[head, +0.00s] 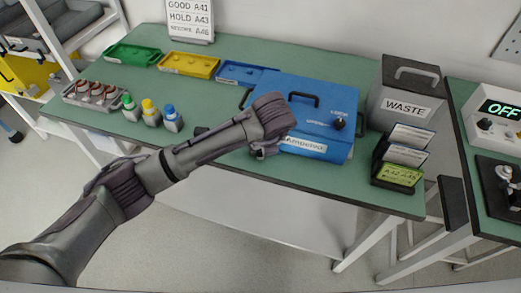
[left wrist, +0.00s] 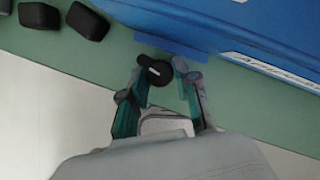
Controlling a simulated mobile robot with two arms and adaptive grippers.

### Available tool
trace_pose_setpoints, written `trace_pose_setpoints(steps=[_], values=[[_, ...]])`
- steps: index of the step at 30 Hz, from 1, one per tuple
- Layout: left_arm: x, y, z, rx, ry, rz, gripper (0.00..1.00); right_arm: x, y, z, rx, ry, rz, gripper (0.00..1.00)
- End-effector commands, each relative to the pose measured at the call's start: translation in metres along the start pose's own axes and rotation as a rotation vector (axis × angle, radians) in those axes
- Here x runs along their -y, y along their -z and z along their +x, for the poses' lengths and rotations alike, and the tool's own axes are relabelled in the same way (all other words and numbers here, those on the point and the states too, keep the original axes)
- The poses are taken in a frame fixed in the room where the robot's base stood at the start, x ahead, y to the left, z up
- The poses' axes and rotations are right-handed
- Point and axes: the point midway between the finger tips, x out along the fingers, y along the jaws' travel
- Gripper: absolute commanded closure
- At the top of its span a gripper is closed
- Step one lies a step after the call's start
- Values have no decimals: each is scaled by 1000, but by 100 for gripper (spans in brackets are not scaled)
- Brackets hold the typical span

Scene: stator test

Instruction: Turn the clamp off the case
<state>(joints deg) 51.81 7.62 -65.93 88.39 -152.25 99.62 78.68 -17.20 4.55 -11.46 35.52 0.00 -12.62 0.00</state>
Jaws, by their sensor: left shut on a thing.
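The blue case (head: 310,105) lies closed on the green table, with a black carry handle and a black knob on top. In the left wrist view its blue side (left wrist: 220,35) runs along the top. My left gripper (head: 259,153) is at the front left of the case and hides that part of it in the head view. In the left wrist view my left gripper (left wrist: 168,77) is shut on the small black clamp (left wrist: 155,71), beside the case's lower edge. Whether the clamp still touches the case cannot be told. My right gripper is not in view.
The grey waste box (head: 404,92) and a card holder (head: 400,155) stand right of the case. Small bottles (head: 150,113), a parts rack (head: 93,93) and green, yellow and blue trays (head: 188,64) lie to the left. Black blocks (left wrist: 88,22) lie near the case.

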Motion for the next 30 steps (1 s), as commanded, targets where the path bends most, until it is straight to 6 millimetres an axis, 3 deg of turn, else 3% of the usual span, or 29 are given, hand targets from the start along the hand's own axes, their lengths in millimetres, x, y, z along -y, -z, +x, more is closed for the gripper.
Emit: trace_pose_setpoints(steps=[12,29,30], values=[[2,0,1,-1,-72,-175,100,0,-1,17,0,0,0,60],[2,0,0,-2,-83,-200,100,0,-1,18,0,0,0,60],[2,0,0,-2,-83,-200,64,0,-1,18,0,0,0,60]])
